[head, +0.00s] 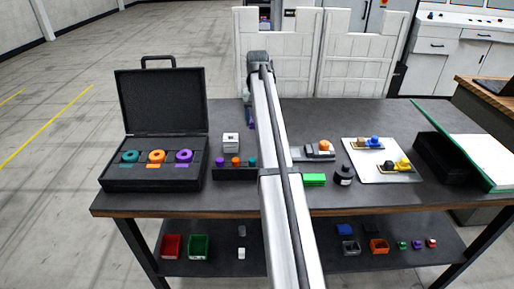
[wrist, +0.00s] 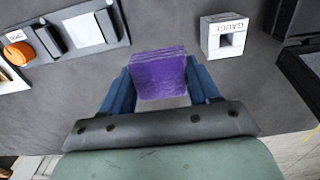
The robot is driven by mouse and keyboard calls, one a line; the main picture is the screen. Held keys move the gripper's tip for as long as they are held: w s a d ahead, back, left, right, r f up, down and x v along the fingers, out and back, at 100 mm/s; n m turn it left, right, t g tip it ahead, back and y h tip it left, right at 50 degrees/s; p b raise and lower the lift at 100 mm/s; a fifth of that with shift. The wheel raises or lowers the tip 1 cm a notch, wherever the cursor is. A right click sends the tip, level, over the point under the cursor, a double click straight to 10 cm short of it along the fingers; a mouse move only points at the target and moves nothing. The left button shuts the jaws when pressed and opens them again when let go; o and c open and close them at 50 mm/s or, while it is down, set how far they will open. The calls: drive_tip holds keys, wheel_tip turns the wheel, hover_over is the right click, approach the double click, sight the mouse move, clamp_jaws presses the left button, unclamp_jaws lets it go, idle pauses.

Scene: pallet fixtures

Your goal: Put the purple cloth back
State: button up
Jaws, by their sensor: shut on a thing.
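The purple cloth (wrist: 160,74) is a folded block, held between the blue fingers of my gripper (wrist: 160,85) in the wrist view. My gripper is shut on it, above bare dark tabletop. In the head view only a sliver of purple cloth (head: 252,124) shows beside my gripper (head: 249,116), at the back of the table. My own arm hides much of that area. I cannot tell the exact height of the cloth above the table.
The white gauge block (head: 231,142) stands nearby; it also shows in the wrist view (wrist: 224,40). A grey fixture (head: 298,155) with an orange disc is right of my arm. A green block (head: 314,180), open black case (head: 160,105) and white board (head: 368,172) are on the table.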

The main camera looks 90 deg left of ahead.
drive_tip(key=shift+s+f, duration=0.1)
drive_tip(key=shift+f, duration=4.85)
drive_tip(key=shift+f, duration=0.1)
drive_tip(key=o, duration=0.9)
drive_tip(key=shift+o, duration=0.2)
wheel_tip(320, 180, up, 12)
drive_tip(key=shift+r, duration=0.15)
